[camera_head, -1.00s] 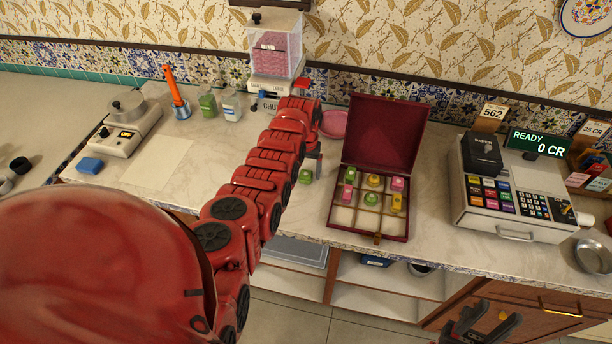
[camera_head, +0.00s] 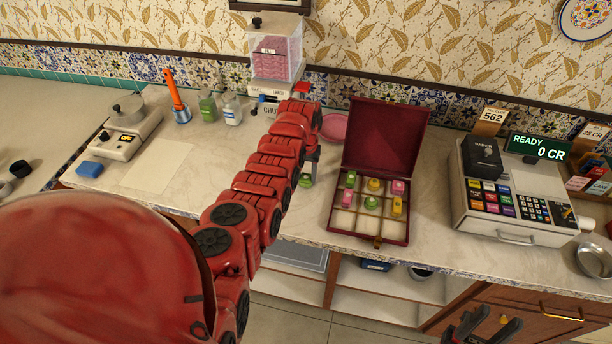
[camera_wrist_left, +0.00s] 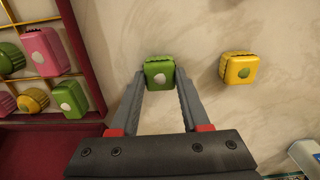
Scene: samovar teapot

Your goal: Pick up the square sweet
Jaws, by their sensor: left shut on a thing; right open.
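A green square sweet (camera_wrist_left: 159,72) with a pale oval on its face is between the fingertips of my left gripper (camera_wrist_left: 160,85), which is shut on it. In the head view the green sweet (camera_head: 305,181) is at the left gripper (camera_head: 309,172), left of the sweet box, at the countertop; I cannot tell whether it is lifted. A yellow square sweet (camera_wrist_left: 238,67) lies on the counter to the right in the wrist view; my arm seems to hide it in the head view. My right gripper (camera_head: 487,326) is open and empty at the lower right, below the counter.
An open dark red box (camera_head: 370,200) holds several green, pink and yellow sweets, its front compartments empty. A cash register (camera_head: 515,195) stands right of it. A pink plate (camera_head: 334,126) lies behind my gripper, near a dispenser (camera_head: 276,55). The counter (camera_head: 440,215) between box and register is clear.

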